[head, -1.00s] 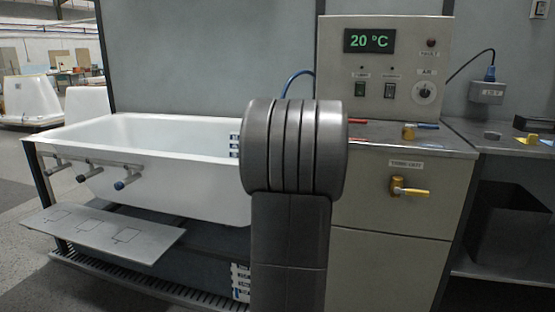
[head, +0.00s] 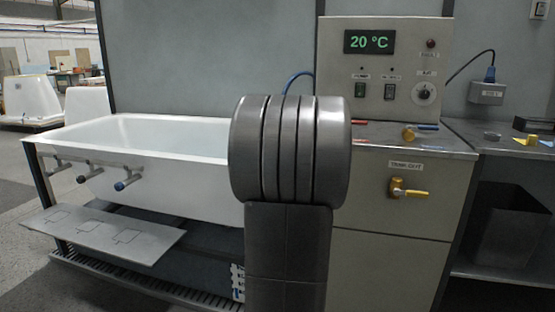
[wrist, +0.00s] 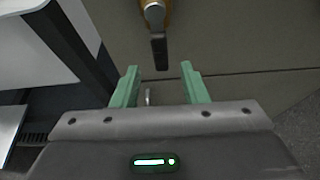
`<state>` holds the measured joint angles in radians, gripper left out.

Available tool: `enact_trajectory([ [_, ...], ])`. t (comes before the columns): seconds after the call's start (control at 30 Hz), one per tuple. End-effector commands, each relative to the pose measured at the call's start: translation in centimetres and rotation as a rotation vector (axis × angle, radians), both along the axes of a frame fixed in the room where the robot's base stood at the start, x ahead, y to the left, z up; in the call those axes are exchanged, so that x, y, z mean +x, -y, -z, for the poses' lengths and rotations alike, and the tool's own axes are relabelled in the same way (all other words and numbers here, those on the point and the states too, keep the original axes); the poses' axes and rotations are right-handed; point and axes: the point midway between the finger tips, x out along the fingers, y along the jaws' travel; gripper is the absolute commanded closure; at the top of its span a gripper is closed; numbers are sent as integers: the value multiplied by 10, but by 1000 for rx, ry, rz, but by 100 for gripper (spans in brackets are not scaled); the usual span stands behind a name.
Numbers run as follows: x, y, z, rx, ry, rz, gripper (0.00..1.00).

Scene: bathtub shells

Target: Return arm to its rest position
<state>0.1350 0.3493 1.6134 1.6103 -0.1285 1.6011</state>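My gripper (wrist: 160,86) shows in the wrist view with two green fingers held apart and nothing between them. It faces the beige cabinet front, just below a brass valve (wrist: 154,14) with a dark handle end. In the head view, my grey arm link stands in the middle and hides the gripper.
A white bathtub (head: 160,150) on a dark frame stands at the left, with a grey shelf plate (head: 100,234) in front. A control panel (head: 385,70) reading 20 °C stands on the cabinet (head: 390,255). The cabinet has a yellow-handled valve (head: 408,190). A dark bin (head: 510,235) sits at the right.

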Motion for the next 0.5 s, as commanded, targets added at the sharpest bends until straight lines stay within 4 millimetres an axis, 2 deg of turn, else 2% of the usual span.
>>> enact_trajectory([
  [0.4,61,18,27,0,0,0,60],
  [0.5,58,22,24,-93,-27,-1,60],
])
